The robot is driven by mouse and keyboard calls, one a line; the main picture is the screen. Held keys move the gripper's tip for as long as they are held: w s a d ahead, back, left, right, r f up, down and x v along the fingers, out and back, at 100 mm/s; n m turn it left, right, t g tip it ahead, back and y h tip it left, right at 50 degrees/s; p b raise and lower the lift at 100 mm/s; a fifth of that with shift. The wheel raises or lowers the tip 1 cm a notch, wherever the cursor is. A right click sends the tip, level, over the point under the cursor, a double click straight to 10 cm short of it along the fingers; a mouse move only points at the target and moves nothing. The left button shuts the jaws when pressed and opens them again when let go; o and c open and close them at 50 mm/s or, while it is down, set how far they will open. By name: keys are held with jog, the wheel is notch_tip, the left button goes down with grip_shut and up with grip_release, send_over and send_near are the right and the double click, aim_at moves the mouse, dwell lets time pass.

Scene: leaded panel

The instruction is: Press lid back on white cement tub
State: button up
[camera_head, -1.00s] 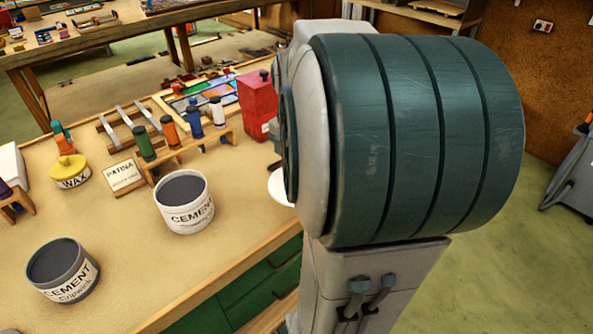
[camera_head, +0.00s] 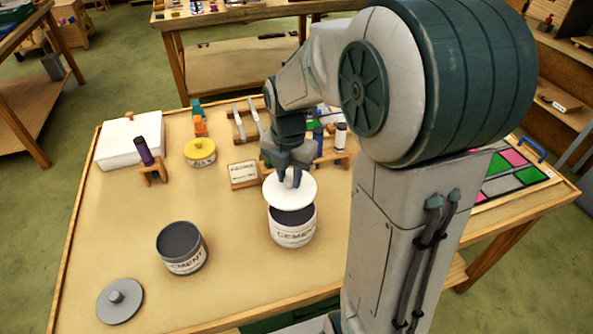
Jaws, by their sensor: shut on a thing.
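The white cement tub (camera_head: 292,234) stands open on the bench, its dark grey contents showing at the front of its mouth. My gripper (camera_head: 290,179) is shut on the white lid (camera_head: 289,194), a round disc. The lid is held above the tub and covers the rear part of its mouth in this view. The lid appears apart from the rim and tilted or set back; the exact gap cannot be told. My fingertips are partly hidden at the lid's middle.
A grey cement tub (camera_head: 182,249) stands open to the left, with a grey lid (camera_head: 120,300) flat on the bench (camera_head: 225,290). Behind are a yellow wax tin (camera_head: 200,152), a small sign (camera_head: 243,175), a bottle rack and a white box (camera_head: 128,141). My arm hides the right side.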

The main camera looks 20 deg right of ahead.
aim_at(292, 192)
jog(key=shift+d+f+b, duration=0.25)
jog(key=shift+f+b, duration=0.25)
jog(key=shift+f, duration=0.15)
notch_tip(292, 192, down, 4)
jog(key=b, duration=0.3)
jog(key=shift+f, duration=0.25)
jog(key=shift+f+b, duration=0.2)
jog(key=shift+b, duration=0.15)
jog(key=shift+f+p, duration=0.15)
jog(key=shift+p, duration=0.15)
dwell(1.5)
jog(key=o, duration=1)
jog(key=shift+o, duration=0.2)
jog(key=shift+f+b, duration=0.65)
jog(key=shift+f, duration=0.35)
dwell(0.3)
jog(key=shift+r, duration=0.2)
dwell(0.7)
